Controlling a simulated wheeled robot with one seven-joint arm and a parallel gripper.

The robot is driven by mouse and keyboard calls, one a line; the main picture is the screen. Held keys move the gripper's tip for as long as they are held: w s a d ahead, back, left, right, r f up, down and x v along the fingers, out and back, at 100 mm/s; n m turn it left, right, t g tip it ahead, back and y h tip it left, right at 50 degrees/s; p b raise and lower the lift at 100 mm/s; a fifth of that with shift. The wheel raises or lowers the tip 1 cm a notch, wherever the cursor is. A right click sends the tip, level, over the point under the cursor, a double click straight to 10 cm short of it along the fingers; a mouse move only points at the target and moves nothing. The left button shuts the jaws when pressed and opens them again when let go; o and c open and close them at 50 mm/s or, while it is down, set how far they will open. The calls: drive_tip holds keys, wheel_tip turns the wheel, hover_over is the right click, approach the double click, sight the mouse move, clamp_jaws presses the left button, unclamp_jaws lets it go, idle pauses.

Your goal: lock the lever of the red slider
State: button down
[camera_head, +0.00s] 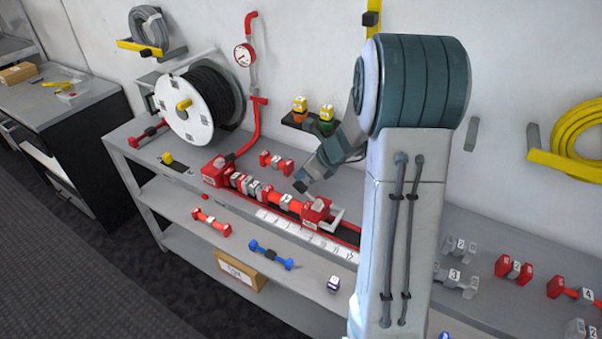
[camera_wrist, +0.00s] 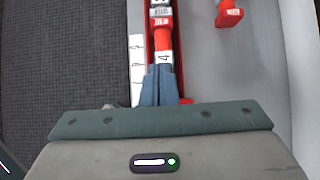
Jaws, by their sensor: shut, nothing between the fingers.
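The red slider (camera_head: 316,210) appears to be the red block near the right end of the long red rail on the workbench. A pale lever-like bar (camera_head: 337,219) sticks out at its right side; I cannot tell its exact position. My gripper (camera_head: 300,186) is shut and empty, pointing down just left of and above that block. In the wrist view my gripper's closed fingers (camera_wrist: 160,72) lie over the rail assembly, near a white label "4" (camera_wrist: 164,57) on a red part. The lever is not clear in the wrist view, where my gripper hides part of the rail.
Another red block (camera_head: 214,171) holds the rail's left end. A loose red dumbbell-shaped part (camera_head: 276,162) lies behind the rail. A hose reel (camera_head: 197,105) stands at the back left. A white scale strip (camera_head: 305,233) runs along the rail's front. Several numbered parts lie at the right.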

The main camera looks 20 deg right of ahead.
wheel_tip(320, 180, up, 4)
drive_tip(key=s+d, duration=0.1)
wheel_tip(320, 180, up, 8)
hover_over(303, 187)
drive_tip(key=shift+f, duration=0.2)
drive_tip(key=s+a+n+g+h, duration=0.1)
drive_tip(key=s+a+n+h, duration=0.1)
drive_tip(key=s+n, duration=1.1)
drive_tip(key=s+a+n+h, duration=0.3)
drive_tip(key=s+n, duration=1.1)
drive_tip(key=shift+s+a+r+g+b, duration=0.2)
drive_tip(key=shift+r+g+b, duration=0.2)
